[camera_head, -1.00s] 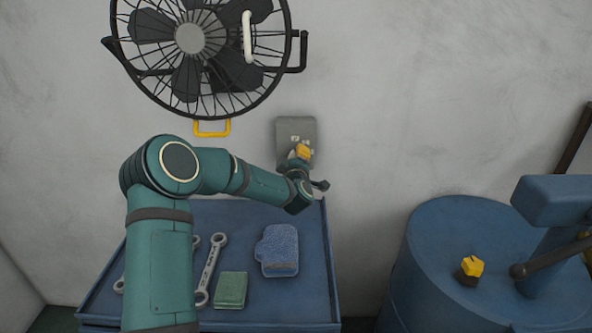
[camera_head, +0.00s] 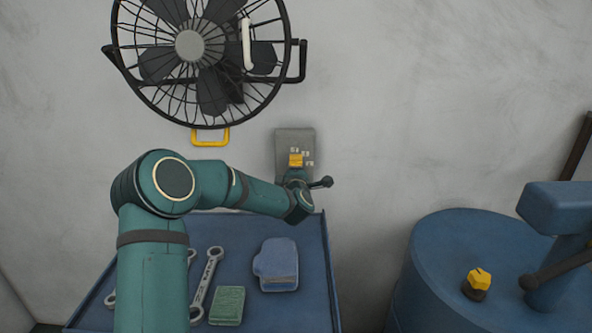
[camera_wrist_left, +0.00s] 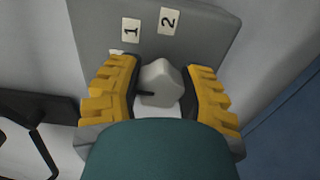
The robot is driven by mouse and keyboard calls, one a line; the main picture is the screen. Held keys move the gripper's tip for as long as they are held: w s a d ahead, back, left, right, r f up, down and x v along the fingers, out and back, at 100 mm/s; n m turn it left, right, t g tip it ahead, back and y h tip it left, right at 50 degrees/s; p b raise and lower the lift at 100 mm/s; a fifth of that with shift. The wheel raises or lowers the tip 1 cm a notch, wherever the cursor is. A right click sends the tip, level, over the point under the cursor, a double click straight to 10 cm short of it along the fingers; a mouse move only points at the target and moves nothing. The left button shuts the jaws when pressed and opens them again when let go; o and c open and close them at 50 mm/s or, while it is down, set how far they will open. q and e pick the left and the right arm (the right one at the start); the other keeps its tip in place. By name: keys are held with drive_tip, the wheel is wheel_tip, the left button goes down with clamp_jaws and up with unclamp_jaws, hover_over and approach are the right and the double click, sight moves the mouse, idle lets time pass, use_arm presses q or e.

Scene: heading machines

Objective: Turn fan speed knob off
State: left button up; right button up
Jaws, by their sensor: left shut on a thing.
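The fan speed knob (camera_wrist_left: 160,84) is a pale grey faceted knob with a dark pointer mark on its left side in the left wrist view. It sits on a grey wall plate (camera_head: 283,138) below and right of the fan (camera_head: 190,46). My left gripper (camera_head: 296,160) is at the plate, hiding the knob in the head view. In the left wrist view its yellow-padded fingers (camera_wrist_left: 160,92) are on both sides of the knob, shut on it. Labels "1" (camera_wrist_left: 131,30) and "2" (camera_wrist_left: 168,20) show above it. My right gripper is not in view.
A blue tray table (camera_head: 325,270) below holds wrenches (camera_head: 206,284), a green block (camera_head: 228,305) and a blue cloth-like item (camera_head: 277,265). A blue drum (camera_head: 435,240) with a yellow knob (camera_head: 480,277) stands right. A yellow handle (camera_head: 210,138) hangs below the fan.

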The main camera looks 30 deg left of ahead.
use_arm(q)
drive_tip(key=shift+r, duration=0.1)
drive_tip(key=o, duration=1.3)
drive_tip(key=shift+c, duration=0.2)
drive_tip(key=v, duration=1.2)
drive_tip(key=shift+s+a, duration=0.1)
